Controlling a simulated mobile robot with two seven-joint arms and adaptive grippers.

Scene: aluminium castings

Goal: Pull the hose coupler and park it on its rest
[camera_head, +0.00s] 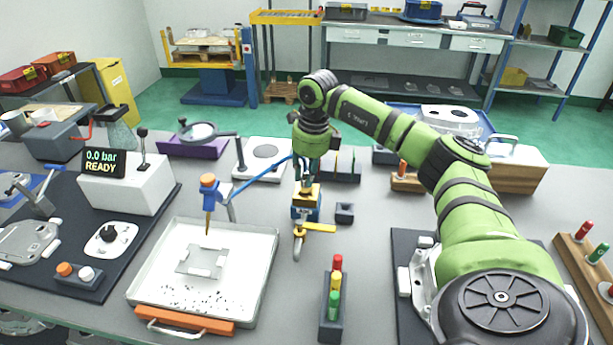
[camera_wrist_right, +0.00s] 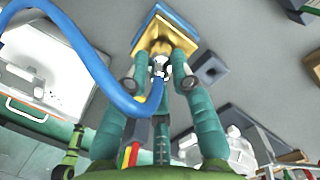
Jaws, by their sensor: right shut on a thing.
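My right gripper (camera_head: 308,176) points down over a blue and brass-coloured block (camera_head: 306,200) on the bench. In the right wrist view, its fingers (camera_wrist_right: 160,78) are shut on the metal hose coupler (camera_wrist_right: 159,66), with the blue hose (camera_wrist_right: 92,58) running from it. The coupler's end meets the brass face of the block (camera_wrist_right: 165,38); I cannot tell whether it is seated or just clear. In the head view the fingers mostly hide the coupler. A small dark block (camera_head: 344,213), possibly the rest, stands right of the fitting. My left gripper is not in view.
A yellow lever (camera_head: 318,228) and curved metal pipe (camera_head: 298,246) stand in front of the block. A white tray (camera_head: 262,290) lies left, a rack of coloured pegs (camera_head: 329,322) in front. The gauge box reads 0.0 bar READY (camera_head: 103,162). The hose (camera_head: 262,172) spans leftward.

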